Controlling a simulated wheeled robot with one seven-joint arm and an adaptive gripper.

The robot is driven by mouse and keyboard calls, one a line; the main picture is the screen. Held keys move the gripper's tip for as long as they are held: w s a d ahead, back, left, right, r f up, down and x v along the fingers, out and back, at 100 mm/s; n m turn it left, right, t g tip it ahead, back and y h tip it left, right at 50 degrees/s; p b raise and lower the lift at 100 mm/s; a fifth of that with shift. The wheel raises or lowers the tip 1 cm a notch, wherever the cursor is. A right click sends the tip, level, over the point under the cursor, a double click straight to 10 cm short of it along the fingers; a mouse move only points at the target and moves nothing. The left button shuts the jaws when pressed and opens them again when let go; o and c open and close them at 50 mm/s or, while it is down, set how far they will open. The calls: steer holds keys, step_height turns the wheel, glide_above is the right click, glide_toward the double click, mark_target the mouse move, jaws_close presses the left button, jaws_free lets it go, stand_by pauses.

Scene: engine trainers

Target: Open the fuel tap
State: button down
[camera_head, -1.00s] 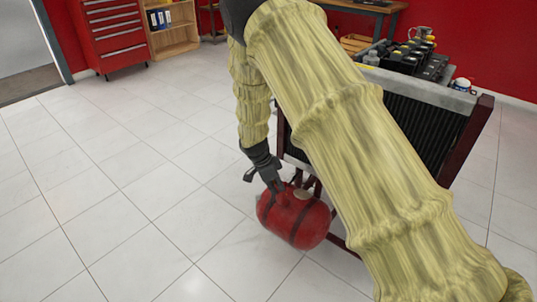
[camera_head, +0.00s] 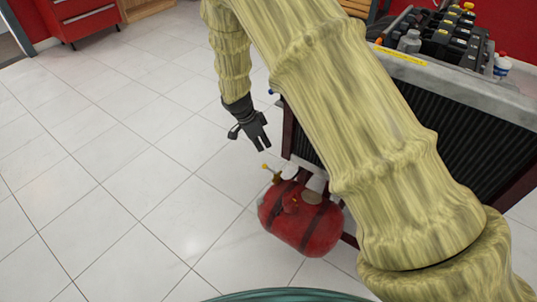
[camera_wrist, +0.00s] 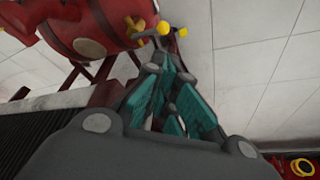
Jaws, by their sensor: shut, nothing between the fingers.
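The red fuel tank (camera_head: 303,222) hangs low on the near side of the engine stand. A small yellow-ended tap (camera_head: 267,167) sticks up at its upper left. In the wrist view the tank (camera_wrist: 92,28) is at the upper left, and the yellow knob of the tap (camera_wrist: 165,27) appears just beyond my fingertips. My gripper (camera_head: 262,146) points down, a little above and left of the tap, seemingly apart from it. In the wrist view my gripper (camera_wrist: 170,58) has its fingers together with nothing between them. Whether a fingertip touches the tap is unclear.
The engine stand's dark radiator (camera_head: 465,135) is right of the tank, partly hidden by my arm. Batteries and bottles (camera_head: 440,35) sit on top. The tiled floor (camera_head: 110,200) to the left is clear. A red tool cabinet (camera_head: 80,17) stands far back left.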

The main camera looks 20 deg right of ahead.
mark_target(270, 170)
steer(key=b+x, duration=0.1)
steer(key=x, duration=0.9)
steer(key=shift+s, duration=0.25)
steer(key=shift+d+r, duration=0.1)
steer(key=shift+d, duration=0.05)
